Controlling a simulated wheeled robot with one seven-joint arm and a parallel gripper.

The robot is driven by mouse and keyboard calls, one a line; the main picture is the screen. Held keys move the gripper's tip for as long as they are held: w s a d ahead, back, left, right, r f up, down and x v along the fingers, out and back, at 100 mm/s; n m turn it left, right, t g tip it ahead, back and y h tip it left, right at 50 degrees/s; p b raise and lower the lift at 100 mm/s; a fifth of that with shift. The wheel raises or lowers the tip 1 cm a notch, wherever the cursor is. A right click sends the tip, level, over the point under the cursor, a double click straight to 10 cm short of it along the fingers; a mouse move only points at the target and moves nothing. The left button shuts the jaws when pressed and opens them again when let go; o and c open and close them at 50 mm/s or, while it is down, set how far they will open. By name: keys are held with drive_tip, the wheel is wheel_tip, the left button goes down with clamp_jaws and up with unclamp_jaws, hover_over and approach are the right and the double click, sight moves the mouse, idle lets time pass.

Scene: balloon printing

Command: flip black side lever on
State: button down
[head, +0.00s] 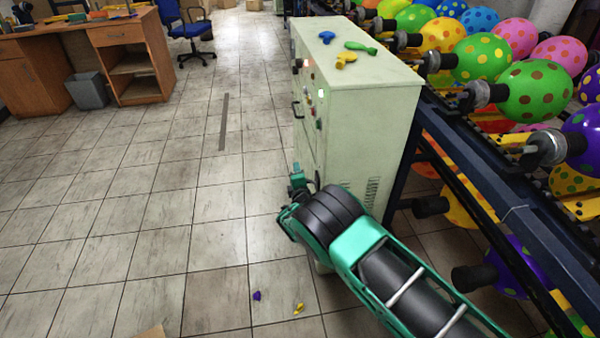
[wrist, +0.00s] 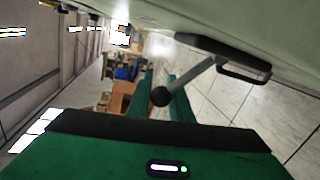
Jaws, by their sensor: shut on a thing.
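The pale green control cabinet (head: 385,115) stands in the middle of the head view, with a panel of buttons and lights on its left face. The side lever shows in the wrist view as a grey rod with a black ball knob (wrist: 160,96), rising from a black mount on the cabinet wall (wrist: 150,15). My gripper (head: 297,180) is low beside the cabinet's panel face in the head view. In the wrist view its two green fingers (wrist: 161,92) are shut on the lever at the knob. The arm hides the lever in the head view.
Several colourful balloons hang on a rack (head: 530,185) to the right of the cabinet. Small purple (head: 257,296) and yellow (head: 299,309) pieces lie on the floor. A wooden desk (head: 125,50) stands far left; the tiled floor between is mostly clear.

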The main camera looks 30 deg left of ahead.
drive_tip(key=shift+w+d+f, duration=0.35)
drive_tip(key=shift+d+f, duration=0.2)
drive_tip(key=shift+d, duration=0.15)
drive_tip(key=c, duration=1.6)
unclamp_jaws()
drive_tip(key=shift+c, duration=0.2)
drive_tip(key=shift+o, duration=0.4)
drive_tip(key=shift+s+a+r, duration=0.1)
drive_tip(key=shift+a+r, duration=0.05)
drive_tip(key=shift+a, duration=0.05)
drive_tip(key=shift+s+a+r, duration=0.1)
drive_tip(key=v, duration=1)
drive_tip(key=shift+s, duration=0.25)
